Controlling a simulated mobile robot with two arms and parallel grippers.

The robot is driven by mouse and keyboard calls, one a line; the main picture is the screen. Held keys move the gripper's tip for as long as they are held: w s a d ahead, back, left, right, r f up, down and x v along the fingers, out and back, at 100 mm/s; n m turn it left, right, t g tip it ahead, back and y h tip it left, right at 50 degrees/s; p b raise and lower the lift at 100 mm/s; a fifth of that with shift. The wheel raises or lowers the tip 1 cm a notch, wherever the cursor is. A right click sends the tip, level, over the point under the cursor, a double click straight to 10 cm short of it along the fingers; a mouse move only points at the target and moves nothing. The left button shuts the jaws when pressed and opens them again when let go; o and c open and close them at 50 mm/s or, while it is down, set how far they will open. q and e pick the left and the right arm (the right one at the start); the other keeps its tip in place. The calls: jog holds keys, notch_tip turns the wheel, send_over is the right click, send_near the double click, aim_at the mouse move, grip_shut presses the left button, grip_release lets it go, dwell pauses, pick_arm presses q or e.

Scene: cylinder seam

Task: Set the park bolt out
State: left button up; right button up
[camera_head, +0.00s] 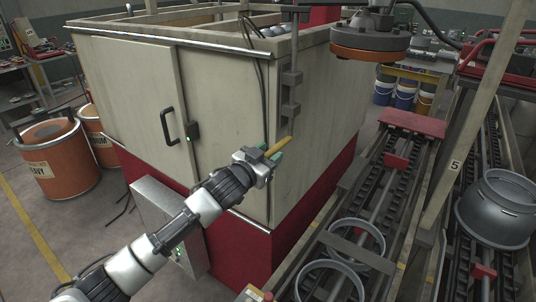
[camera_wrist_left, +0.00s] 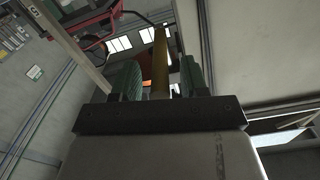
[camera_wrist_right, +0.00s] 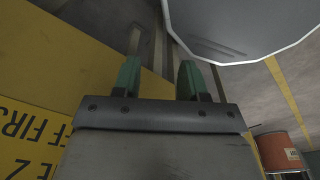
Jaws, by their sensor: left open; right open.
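A yellow-brown rod, likely the park bolt (camera_head: 281,146), lies between the green fingers of my left gripper (camera_head: 271,154), beside the cabinet's near corner. In the left wrist view the rod (camera_wrist_left: 160,62) runs lengthwise between the fingers, with a gap visible at each side, so the left gripper (camera_wrist_left: 158,80) is open around it. Grey brackets (camera_head: 290,112) on an upright bar are just above the rod. Whether the rod's far end touches anything cannot be told. My right gripper (camera_wrist_right: 160,80) is open and empty in its wrist view; the head view does not show it.
A beige cabinet (camera_head: 232,120) with a red base stands behind the left arm. Rails with grey rings (camera_head: 330,284) run along the right. A round orange-grey head (camera_head: 370,40) hangs above. In the right wrist view, a grey rounded body (camera_wrist_right: 240,25) is near the fingers.

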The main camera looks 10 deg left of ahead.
pick_arm(q)
grip_shut()
notch_tip(320, 180, down, 8)
jog(key=b, duration=0.4)
jog(key=shift+r, duration=0.2)
jog(key=shift+f, duration=0.1)
jog(key=shift+c, duration=1.8)
grip_release()
jog(key=o, duration=0.4)
jog(key=shift+c, duration=0.2)
jog(key=b+v, duration=0.2)
jog(key=v, duration=0.8)
jog(key=shift+s+a+b, duration=0.15)
jog(key=shift+s+b, duration=0.15)
jog(key=shift+s, duration=0.05)
